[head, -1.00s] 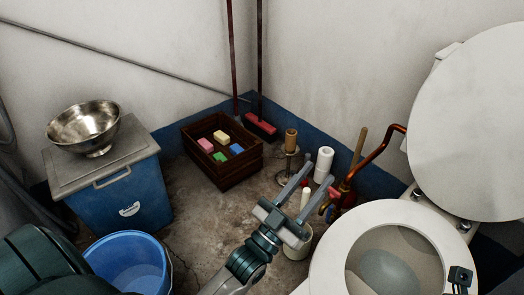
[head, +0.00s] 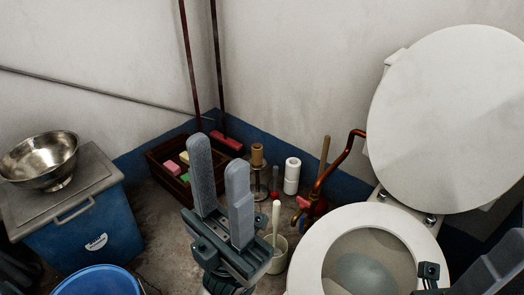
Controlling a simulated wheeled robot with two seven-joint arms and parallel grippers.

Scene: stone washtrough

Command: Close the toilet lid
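The toilet lid (head: 445,120) is a large pale disc at the right of the head view. It stands raised, leaning back near the wall. The white toilet seat (head: 312,262) lies flat on the bowl (head: 368,272), whose opening is uncovered. My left gripper (head: 219,155) is left of the toilet, pointing up, with its two grey fingers apart and nothing between them. It is clear of the lid and seat. Part of my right gripper (head: 488,270) shows at the lower right corner, in front of the bowl's right side; most of it is cut off, so its opening cannot be judged.
A brush holder (head: 278,254), paper rolls (head: 292,176) on the floor and a copper pipe (head: 341,162) are left of the toilet. A wooden crate (head: 158,158) with sponges, a blue bin (head: 85,235) with a metal bowl (head: 40,160) and a blue bucket (head: 98,281) are farther left.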

